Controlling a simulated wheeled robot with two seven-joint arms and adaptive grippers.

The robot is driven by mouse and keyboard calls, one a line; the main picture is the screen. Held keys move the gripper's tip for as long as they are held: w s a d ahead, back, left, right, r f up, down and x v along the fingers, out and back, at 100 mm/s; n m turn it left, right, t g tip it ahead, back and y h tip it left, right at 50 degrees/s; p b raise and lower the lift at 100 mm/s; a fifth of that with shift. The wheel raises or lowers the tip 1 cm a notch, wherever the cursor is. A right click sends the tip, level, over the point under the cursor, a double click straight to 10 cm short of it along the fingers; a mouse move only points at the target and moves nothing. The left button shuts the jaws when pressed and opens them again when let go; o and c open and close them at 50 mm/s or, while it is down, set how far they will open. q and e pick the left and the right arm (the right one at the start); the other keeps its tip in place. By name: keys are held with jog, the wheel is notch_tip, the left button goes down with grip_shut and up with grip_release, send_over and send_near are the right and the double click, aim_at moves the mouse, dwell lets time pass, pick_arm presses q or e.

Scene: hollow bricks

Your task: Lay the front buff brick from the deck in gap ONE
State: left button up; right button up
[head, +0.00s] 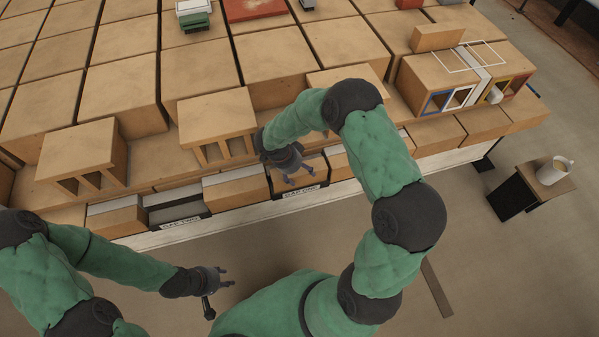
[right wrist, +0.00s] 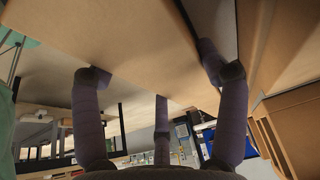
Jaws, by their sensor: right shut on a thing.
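My right gripper (head: 296,174) is shut on a buff brick (head: 312,169), at the gap with a dark label plate in the front row. The brick also fills the top of the right wrist view (right wrist: 110,40), with the fingers against it. The plate appears to read GAP ONE (head: 301,192). The brick is partly hidden by my gripper, and I cannot tell whether it is fully seated. A second gap (head: 178,207) with a similar plate lies to the left, showing a grey inside. My left gripper (head: 214,284) is open and empty, low in front of the wall.
Hollow buff bricks (head: 84,152) and (head: 216,118) stand behind the front row. A brick with coloured and white frames (head: 440,75) stands at right. A small stand (head: 545,187) with a mug (head: 553,169) is at far right. The floor in front is mostly clear.

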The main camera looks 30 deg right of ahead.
jog(key=o, duration=1.7)
jog(key=shift+f, duration=0.1)
